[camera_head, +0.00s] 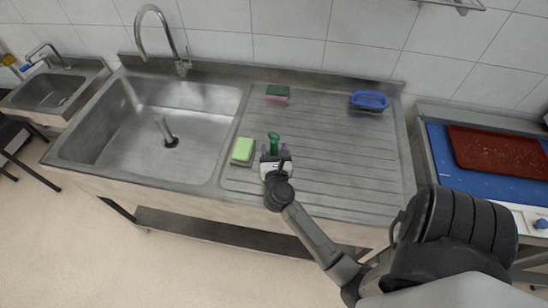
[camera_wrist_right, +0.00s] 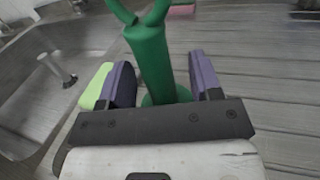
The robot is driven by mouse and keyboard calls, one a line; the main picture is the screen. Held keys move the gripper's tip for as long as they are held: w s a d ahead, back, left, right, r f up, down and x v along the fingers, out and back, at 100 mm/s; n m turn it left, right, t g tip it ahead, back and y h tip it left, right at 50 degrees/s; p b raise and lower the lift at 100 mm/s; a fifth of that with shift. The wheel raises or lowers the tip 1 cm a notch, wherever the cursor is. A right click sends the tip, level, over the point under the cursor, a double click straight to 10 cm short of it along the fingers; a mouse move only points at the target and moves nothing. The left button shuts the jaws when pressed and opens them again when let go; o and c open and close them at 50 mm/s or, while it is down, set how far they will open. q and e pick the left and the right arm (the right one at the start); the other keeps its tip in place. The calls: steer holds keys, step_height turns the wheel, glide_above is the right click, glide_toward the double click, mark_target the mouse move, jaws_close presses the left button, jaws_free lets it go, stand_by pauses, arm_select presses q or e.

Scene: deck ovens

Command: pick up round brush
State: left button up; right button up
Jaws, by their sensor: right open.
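The green round brush (camera_head: 273,138) stands on the ribbed drainboard, near its front left. Its looped handle (camera_wrist_right: 150,50) rises upright in the right wrist view, with a round green base below. The brush's bristles are hidden. My right gripper (camera_head: 275,153) is open, with its two purple-grey fingers (camera_wrist_right: 161,80) on either side of the handle. A gap shows between each finger and the handle. My left gripper is not in view.
A light green sponge (camera_head: 243,150) lies close left of my right gripper. A dark green and pink sponge (camera_head: 278,94) and a blue brush-like item (camera_head: 369,101) lie farther back. The sink basin (camera_head: 120,160) is left. A red tray (camera_head: 490,148) is right.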

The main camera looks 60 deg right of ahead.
mark_target(275, 145)
steer(key=c, duration=0.6)
jaws_close()
steer(key=shift+r, duration=0.45)
step_height(275, 145, up, 4)
steer(key=shift+f+p, duration=0.15)
steer(key=shift+p, duration=0.8)
steer(key=s+d+r+p, duration=0.2)
steer(key=s+r, duration=0.4)
steer(key=s, duration=0.5)
steer(key=shift+s+r, duration=0.2)
steer(key=shift+s, duration=0.1)
